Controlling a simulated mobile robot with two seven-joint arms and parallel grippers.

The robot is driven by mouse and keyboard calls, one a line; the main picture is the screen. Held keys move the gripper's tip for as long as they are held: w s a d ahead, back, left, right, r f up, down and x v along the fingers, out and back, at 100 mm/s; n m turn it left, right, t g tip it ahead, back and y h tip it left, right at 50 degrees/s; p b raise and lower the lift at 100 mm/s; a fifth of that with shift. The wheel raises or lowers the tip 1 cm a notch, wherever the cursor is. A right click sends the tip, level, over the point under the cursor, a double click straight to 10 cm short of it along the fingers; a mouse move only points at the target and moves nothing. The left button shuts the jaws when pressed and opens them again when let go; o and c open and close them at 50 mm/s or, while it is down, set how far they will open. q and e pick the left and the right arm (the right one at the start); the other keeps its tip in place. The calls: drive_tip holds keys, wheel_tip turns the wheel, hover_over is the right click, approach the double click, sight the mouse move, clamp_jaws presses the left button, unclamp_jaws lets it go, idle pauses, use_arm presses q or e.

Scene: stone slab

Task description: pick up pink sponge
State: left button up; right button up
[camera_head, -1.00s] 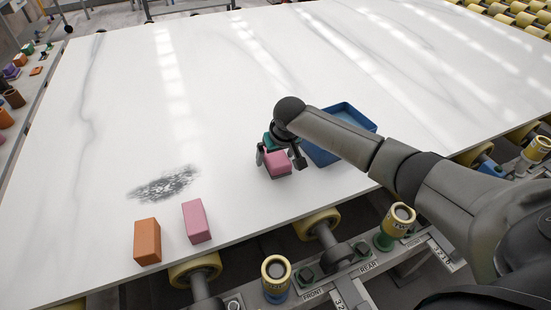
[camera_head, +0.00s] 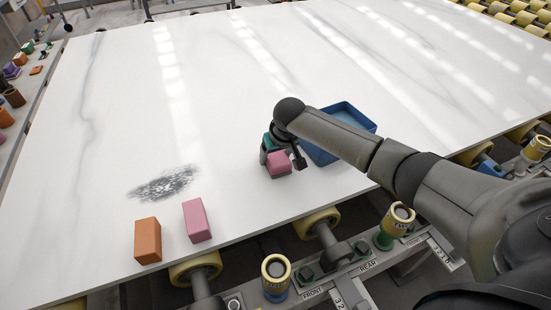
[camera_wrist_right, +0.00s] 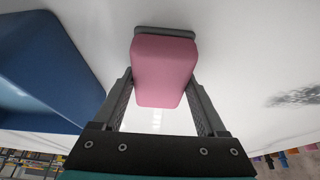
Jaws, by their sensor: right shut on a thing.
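A pink sponge (camera_head: 279,161) with a dark grey layer at its base is at the right-hand middle of the slab, just left of a blue bin. My right gripper (camera_head: 282,160) is shut on it, with one finger on each side. In the right wrist view the pink sponge (camera_wrist_right: 163,70) sits between the two fingers (camera_wrist_right: 163,100), with its dark grey layer at the far end. The sponge is at or close above the slab; I cannot tell whether it touches. My left gripper is not in view.
The blue bin (camera_head: 312,154) stands right beside my right gripper, partly hidden by my arm. A pink block (camera_head: 197,221) and an orange block (camera_head: 147,241) stand near the slab's front edge. A dark smudge (camera_head: 163,184) lies behind them. The slab's (camera_head: 120,110) middle and back are clear.

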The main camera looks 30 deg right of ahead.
sight(275, 154)
drive_tip(key=shift+c, duration=1.2)
drive_tip(key=shift+r+b, duration=0.15)
drive_tip(key=shift+b, duration=0.2)
wheel_tip(275, 154, up, 20)
drive_tip(key=p, duration=0.5)
drive_tip(key=shift+r, duration=0.15)
